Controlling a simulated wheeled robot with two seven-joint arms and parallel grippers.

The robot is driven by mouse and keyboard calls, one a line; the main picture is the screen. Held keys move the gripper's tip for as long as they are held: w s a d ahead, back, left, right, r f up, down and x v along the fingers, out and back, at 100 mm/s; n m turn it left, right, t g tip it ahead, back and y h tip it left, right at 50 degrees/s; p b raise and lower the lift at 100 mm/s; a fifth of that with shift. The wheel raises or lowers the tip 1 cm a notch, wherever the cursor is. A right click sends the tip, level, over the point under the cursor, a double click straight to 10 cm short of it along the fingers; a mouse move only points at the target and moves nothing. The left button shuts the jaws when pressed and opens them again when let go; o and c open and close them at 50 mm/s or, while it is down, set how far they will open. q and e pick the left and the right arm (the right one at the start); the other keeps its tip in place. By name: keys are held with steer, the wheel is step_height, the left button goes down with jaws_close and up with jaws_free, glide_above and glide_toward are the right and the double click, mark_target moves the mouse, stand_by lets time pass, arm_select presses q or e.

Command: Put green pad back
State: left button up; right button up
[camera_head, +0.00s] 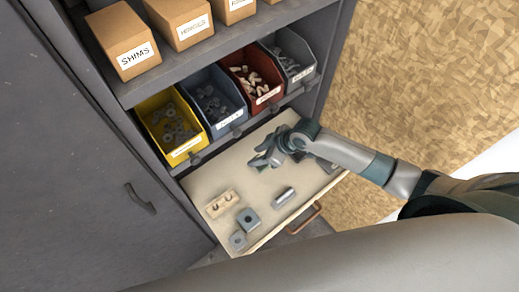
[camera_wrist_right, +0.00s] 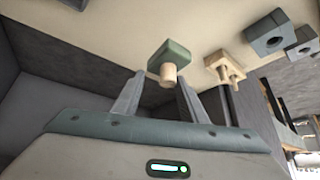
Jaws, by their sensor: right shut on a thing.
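The green pad (camera_wrist_right: 176,52) is a small block with a pale wooden peg (camera_wrist_right: 169,75) on it. In the right wrist view it is between the two fingertips of my right gripper (camera_wrist_right: 162,80), which is shut on it. In the head view my right gripper (camera_head: 266,158) is over the far part of the pulled-out wooden drawer board (camera_head: 213,182). The pad cannot be made out clearly there, as the gripper covers it. My left gripper is not in view.
Yellow (camera_head: 171,125), blue, red and grey bins of hardware stand behind, below labelled boxes (camera_head: 124,42).

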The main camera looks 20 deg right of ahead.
stand_by(0.4)
steer(key=shift+w+a+f, duration=0.15)
steer(key=shift+w+f, duration=0.05)
steer(key=shift+w, duration=0.1)
steer(key=shift+w+a+f+b, duration=0.25)
steer(key=shift+w+f+b, duration=0.15)
steer(key=shift+w+b, duration=0.2)
steer(key=shift+w+a+f+b, duration=0.2)
steer(key=shift+w+f+b, duration=0.15)
steer(key=shift+w+b, duration=0.25)
steer(key=shift+w+a+f+b, duration=0.25)
steer(key=shift+w+f+b, duration=0.15)
steer(key=shift+w+b, duration=0.2)
steer(key=shift+w+a+f+b, duration=0.25)
steer(key=shift+w+f+b, duration=0.15)
steer(key=shift+w+b, duration=0.25)
steer(key=shift+w+a+f+b, duration=0.25)
steer(key=shift+w+f+b, duration=0.15)
steer(key=shift+b, duration=0.3)
steer(key=shift+w+a+f+b, duration=0.2)
steer(key=shift+w+f+b, duration=0.3)
steer(key=shift+f+b, duration=0.1)
steer(key=shift+w+a+f+b, duration=0.15)
steer(key=shift+w+f+b, duration=0.35)
steer(key=shift+f, duration=0.1)
